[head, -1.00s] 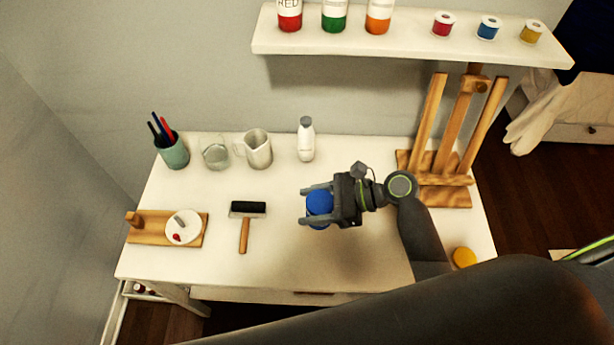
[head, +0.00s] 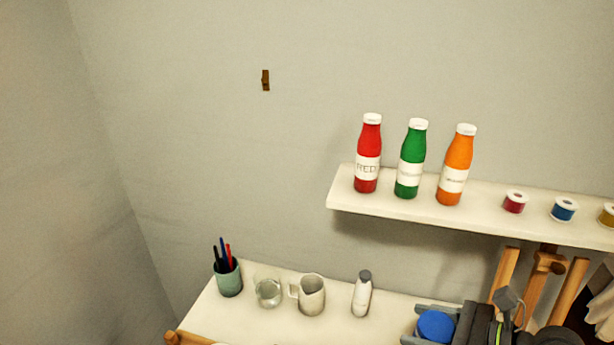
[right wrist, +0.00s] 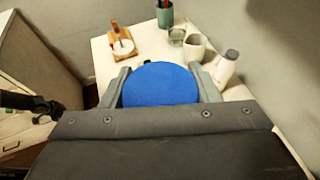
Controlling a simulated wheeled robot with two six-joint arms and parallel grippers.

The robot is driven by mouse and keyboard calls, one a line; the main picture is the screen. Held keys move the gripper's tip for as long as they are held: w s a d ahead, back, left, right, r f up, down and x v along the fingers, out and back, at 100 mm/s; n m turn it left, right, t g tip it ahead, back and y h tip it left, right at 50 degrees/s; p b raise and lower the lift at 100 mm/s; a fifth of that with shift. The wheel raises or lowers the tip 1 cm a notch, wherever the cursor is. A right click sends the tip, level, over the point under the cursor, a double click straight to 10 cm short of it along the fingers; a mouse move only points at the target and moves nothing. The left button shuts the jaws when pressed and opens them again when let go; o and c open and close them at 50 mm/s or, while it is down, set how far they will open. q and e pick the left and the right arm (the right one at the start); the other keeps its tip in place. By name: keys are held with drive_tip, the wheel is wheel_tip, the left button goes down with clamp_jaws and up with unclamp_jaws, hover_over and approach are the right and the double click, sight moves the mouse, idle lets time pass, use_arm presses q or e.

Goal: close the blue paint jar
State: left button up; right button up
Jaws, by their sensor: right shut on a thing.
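My right gripper (head: 414,325) is shut on a round blue thing (head: 436,325), at the bottom right of the head view. The fingers press on its two sides. In the right wrist view its flat blue top (right wrist: 160,84) faces the camera between the fingers (right wrist: 160,72). Its underside is hidden, so I cannot tell whether it is a lid alone or a whole jar. A small blue-and-white pot (head: 564,209) stands on the wall shelf, between a red one and a yellow one. My left gripper is not in view.
The shelf (head: 350,198) also carries red, green and orange bottles (head: 411,160). On the desk (head: 240,318) stand a pen cup (head: 228,278), a glass (head: 268,290), a white pitcher (head: 311,296) and a white bottle (head: 362,294). A wooden easel (head: 540,285) stands behind my gripper.

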drive_tip(key=shift+s+r, duration=0.25)
drive_tip(key=shift+r, duration=0.55)
drive_tip(key=a+n+g, duration=0.2)
drive_tip(key=a+g, duration=0.1)
drive_tip(key=a, duration=0.2)
drive_tip(key=w+a+f+n+g+y, duration=0.1)
drive_tip(key=a+n+g, duration=0.2)
drive_tip(key=a, duration=0.2)
drive_tip(key=w+a+f+n+g+y, duration=0.1)
drive_tip(key=a+n+g, duration=0.2)
drive_tip(key=a, duration=0.1)
drive_tip(key=shift+a, duration=0.4)
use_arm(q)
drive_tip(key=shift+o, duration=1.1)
use_arm(e)
clamp_jaws()
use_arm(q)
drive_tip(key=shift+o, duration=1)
